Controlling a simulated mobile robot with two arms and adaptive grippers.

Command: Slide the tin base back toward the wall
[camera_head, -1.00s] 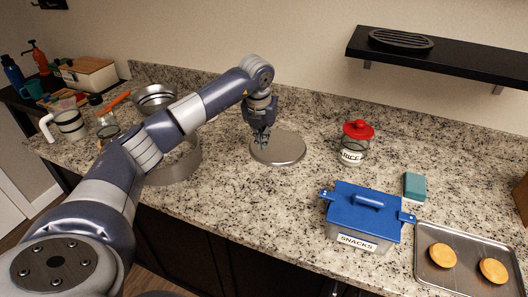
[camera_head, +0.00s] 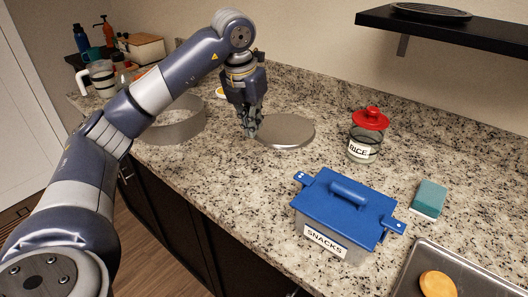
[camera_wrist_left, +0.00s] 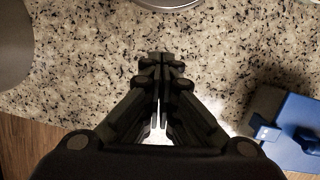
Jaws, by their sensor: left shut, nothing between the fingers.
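The tin base (camera_head: 290,131) is a flat round silver disc lying on the speckled counter, with clear space between it and the wall. My left gripper (camera_head: 252,134) points down beside the disc's left front edge; the fingers cover a little of that edge. In the left wrist view, the shut, empty fingers (camera_wrist_left: 162,62) are over bare counter, and a sliver of the disc's rim (camera_wrist_left: 168,5) shows at the top, apart from the fingertips. Whether the fingertips touch the counter cannot be told. My right gripper is not in view.
A metal ring (camera_head: 178,128) stands to the left. A rice jar (camera_head: 362,147) and teal sponge (camera_head: 430,197) are to the right. A blue-lidded snacks box (camera_head: 345,205) sits near the front edge. A black shelf (camera_head: 460,32) hangs above.

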